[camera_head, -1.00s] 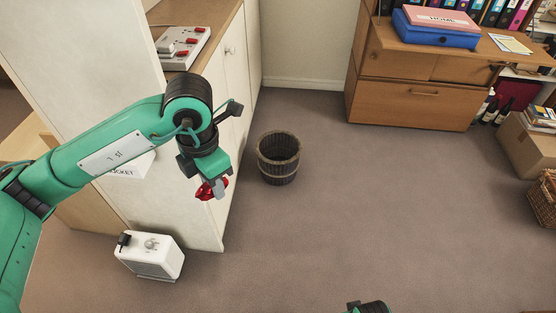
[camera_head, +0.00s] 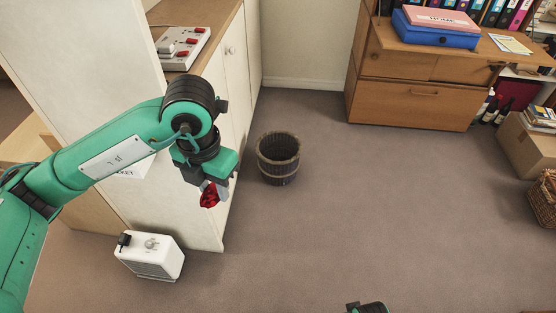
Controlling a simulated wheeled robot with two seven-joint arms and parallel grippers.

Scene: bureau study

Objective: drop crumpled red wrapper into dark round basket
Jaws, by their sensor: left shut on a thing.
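The crumpled red wrapper (camera_head: 209,195) is held in my left gripper (camera_head: 213,187), which is shut on it and points down. The gripper hangs in front of the white cabinet, to the left of the basket and apart from it. The dark round basket (camera_head: 278,166) stands upright on the carpet, with its open top facing up. The part of its inside that I can see looks empty. Of my right arm, only a small piece shows at the bottom edge, and its gripper is out of view.
A white cabinet (camera_head: 236,95) stands left of the basket, with a switch box (camera_head: 182,47) on top. A white heater-like box (camera_head: 150,256) sits on the floor at lower left. A wooden drawer unit (camera_head: 405,103) is at back right. The carpet right of the basket is clear.

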